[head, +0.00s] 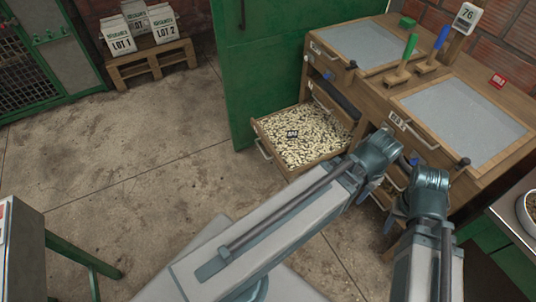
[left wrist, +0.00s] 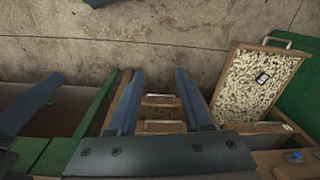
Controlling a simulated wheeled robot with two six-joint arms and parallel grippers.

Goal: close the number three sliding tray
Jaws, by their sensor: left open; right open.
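A wooden sliding tray (head: 258,136) full of pale beans is pulled far out of the left part of the wooden cabinet in the head view. A small black tag lies on the beans; its number is too small to read surely. Its metal handle (head: 263,149) is on the front. The tray also shows at the right of the left wrist view (left wrist: 216,98). My left gripper (left wrist: 156,72) is open and empty, apart from this tray, with other drawer handles between its fingers in the picture. My right gripper (head: 393,218) is open, low beside the cabinet, partly hidden by its arm.
A green panel (head: 232,90) stands close behind the open tray. Blue and green brushes (head: 433,48) stand on the cabinet. A pallet with sacks (head: 150,62) is at the back left. The concrete floor (head: 130,150) before the tray is clear.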

